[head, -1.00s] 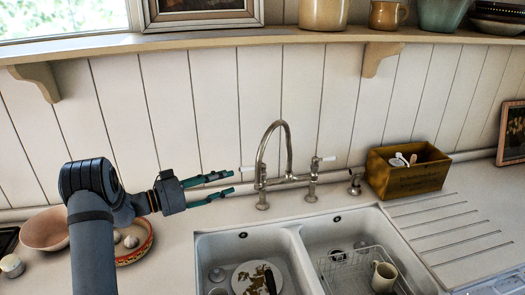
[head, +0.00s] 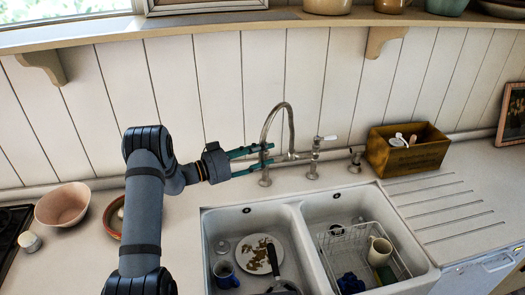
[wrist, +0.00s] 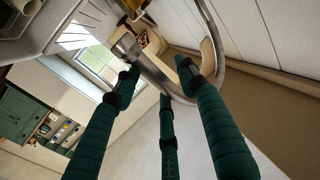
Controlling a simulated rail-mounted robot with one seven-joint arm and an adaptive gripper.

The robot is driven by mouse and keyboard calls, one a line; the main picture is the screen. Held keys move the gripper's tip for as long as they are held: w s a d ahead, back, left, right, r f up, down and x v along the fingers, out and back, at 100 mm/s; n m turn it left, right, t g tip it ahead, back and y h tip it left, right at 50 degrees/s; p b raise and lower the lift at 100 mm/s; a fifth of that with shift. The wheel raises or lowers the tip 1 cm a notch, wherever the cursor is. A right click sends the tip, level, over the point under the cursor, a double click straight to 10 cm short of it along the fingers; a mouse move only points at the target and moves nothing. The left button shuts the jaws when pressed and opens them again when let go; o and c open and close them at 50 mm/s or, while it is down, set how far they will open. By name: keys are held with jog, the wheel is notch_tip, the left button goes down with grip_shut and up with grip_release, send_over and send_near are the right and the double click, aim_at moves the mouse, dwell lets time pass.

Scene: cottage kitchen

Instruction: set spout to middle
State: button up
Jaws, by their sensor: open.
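The metal bridge tap stands behind the sink, and its arched spout (head: 282,105) shows in the head view. The arch rises near the middle of the bridge and bends over to the left. My gripper (head: 267,154) comes from the left, with its green fingers open at the lower left part of the arch. In the wrist view the curved spout (wrist: 153,72) passes between and behind the fingertips of my gripper (wrist: 158,82). I cannot tell whether a finger touches it. The fingers hide the tap's left handle.
A white double sink (head: 297,210) below holds a plate, mugs, a pan and a wire rack. A wooden box (head: 408,158) stands right of the tap. A pink bowl (head: 62,205) is at left. The shelf (head: 200,27) runs above.

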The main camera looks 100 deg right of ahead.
jog(key=shift+c, duration=0.3)
grip_shut()
dwell(0.6)
